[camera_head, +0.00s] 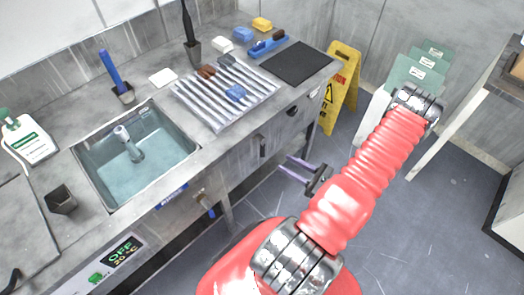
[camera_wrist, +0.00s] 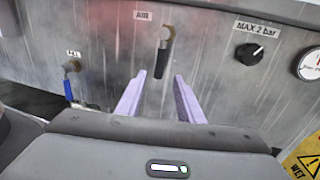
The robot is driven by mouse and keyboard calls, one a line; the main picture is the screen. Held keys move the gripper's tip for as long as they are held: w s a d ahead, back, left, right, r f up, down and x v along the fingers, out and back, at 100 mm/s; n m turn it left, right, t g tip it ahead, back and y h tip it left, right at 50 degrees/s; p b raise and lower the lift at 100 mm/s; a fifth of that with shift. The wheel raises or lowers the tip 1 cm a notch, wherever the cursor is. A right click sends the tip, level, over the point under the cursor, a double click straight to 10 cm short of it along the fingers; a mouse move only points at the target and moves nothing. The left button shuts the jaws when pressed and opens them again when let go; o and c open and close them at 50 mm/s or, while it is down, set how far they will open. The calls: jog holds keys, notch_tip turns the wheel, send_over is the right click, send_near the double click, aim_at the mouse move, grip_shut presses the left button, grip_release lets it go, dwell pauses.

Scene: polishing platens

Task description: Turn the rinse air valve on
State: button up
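The air valve (camera_wrist: 163,50) is a dark lever hanging down from a brass fitting, next to an "AIR" label (camera_wrist: 142,15) on the grey front panel in the wrist view. In the head view the dark valve lever (camera_head: 262,147) shows below the counter edge. My gripper (camera_wrist: 163,78) is open, with two pale purple fingers pointing at the panel. The lever is between the fingertips in the picture, a little beyond them; I cannot tell whether they touch. In the head view my gripper (camera_head: 284,163) is in front of the panel, just right of and below the lever.
A blue-handled valve (camera_wrist: 68,80) is left of the air valve. A black knob (camera_wrist: 248,51) marked "MAX 2 bar" and a gauge (camera_wrist: 311,65) are to the right. A yellow wet-floor sign (camera_head: 342,85) stands beyond the counter's end. A sink (camera_head: 140,150) is in the counter.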

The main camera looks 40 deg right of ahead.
aim_at(264, 152)
jog(key=shift+x, duration=5.9)
jog(key=shift+f, duration=0.1)
grip_shut()
jog(key=shift+a, duration=0.15)
